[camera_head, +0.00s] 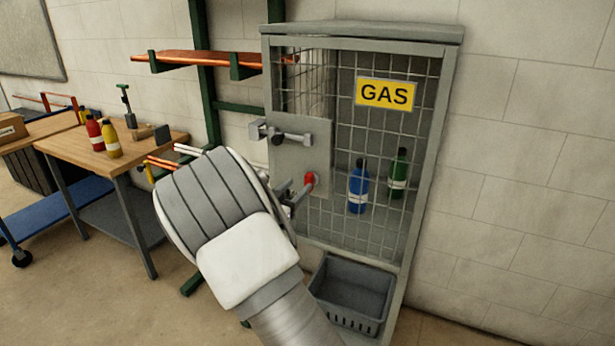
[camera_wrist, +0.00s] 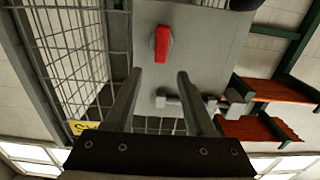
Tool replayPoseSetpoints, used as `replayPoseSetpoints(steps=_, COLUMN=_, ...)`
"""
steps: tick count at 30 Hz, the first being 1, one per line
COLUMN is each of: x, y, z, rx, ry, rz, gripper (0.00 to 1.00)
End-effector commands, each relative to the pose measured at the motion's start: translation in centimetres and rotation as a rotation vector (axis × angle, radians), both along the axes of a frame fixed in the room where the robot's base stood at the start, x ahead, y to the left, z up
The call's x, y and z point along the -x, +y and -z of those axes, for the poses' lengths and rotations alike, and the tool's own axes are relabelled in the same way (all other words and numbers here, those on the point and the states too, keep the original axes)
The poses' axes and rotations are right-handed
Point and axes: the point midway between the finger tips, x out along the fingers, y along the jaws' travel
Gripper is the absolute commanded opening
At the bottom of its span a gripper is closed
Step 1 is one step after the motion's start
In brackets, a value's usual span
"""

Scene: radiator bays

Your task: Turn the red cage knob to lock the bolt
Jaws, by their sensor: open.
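The red cage knob (camera_head: 309,180) sits on the grey lock plate (camera_head: 300,150) of the gas cage. In the wrist view the red knob (camera_wrist: 162,44) is a bar-shaped handle on a round grey base, just beyond my fingertips. My gripper (camera_wrist: 159,73) is open and empty, its fingers apart on either side of the line to the knob, not visibly touching it. In the head view my gripper (camera_head: 290,192) is just left of the knob, partly hidden by my wrist. The bolt (camera_head: 288,136) lies horizontally above the knob; it also shows in the wrist view (camera_wrist: 193,103).
The cage's wire mesh and GAS sign (camera_head: 386,94) are right of the plate. A blue bottle (camera_head: 359,188) and a green bottle (camera_head: 399,174) stand inside. A grey basket (camera_head: 352,290) is below. A wooden workbench (camera_head: 105,152) and green rack (camera_head: 207,85) are left.

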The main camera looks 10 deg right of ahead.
Motion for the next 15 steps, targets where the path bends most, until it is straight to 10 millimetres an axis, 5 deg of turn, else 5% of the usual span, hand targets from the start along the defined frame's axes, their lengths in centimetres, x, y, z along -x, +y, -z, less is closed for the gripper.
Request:
replayPoseSetpoints(steps=6, x=-3.5, y=-2.7, z=0.0, rx=0.001, ry=0.000, rz=0.001, gripper=0.55)
replayPoseSetpoints(steps=15, x=-5.7, y=-4.1, z=0.0, rx=0.001, ry=0.001, rz=-0.001, gripper=0.55)
